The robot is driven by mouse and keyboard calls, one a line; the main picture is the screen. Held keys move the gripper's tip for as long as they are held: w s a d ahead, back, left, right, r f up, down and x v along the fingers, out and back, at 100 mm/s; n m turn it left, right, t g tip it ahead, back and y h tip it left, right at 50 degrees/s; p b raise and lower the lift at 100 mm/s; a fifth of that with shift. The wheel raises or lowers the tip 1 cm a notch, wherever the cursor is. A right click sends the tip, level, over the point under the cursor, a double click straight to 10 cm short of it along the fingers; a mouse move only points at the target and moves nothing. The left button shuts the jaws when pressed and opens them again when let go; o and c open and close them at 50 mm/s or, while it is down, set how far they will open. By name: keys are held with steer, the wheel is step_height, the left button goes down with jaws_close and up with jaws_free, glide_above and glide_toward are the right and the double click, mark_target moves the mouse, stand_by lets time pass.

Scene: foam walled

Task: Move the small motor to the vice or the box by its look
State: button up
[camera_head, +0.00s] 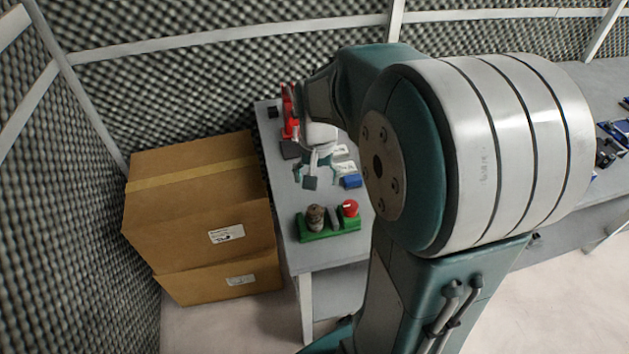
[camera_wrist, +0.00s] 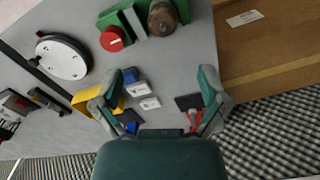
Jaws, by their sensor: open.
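A brown, rusty-looking cylinder (camera_head: 315,217), which may be the small motor, stands on a green base (camera_head: 330,236) near the table's front edge. The wrist view shows the cylinder (camera_wrist: 163,18) at the top, beside a grey bar and a red round knob (camera_wrist: 113,39). My gripper (camera_head: 316,178) is open and empty above the table, behind the green base; its spread fingers (camera_wrist: 168,85) show in the wrist view. A red object (camera_head: 288,112), perhaps the vice, stands at the far left of the table, partly hidden. A cardboard box (camera_head: 195,200) stands left of the table.
Blue and white small blocks (camera_wrist: 140,90) lie on the table below my fingers, with a dark block (camera_wrist: 188,102) nearby. A white disc (camera_wrist: 62,57) and a yellow piece (camera_wrist: 88,100) lie left in the wrist view. Foam walls (camera_head: 220,65) enclose the back and left.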

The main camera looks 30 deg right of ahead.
steer(key=s+a+r+n+t, duration=0.5)
steer(key=s+a+r+n, duration=0.2)
steer(key=s+a+r, duration=0.3)
steer(key=shift+s+a+t, duration=0.3)
steer(key=shift+s+a, duration=0.1)
steer(key=shift+s, duration=0.9)
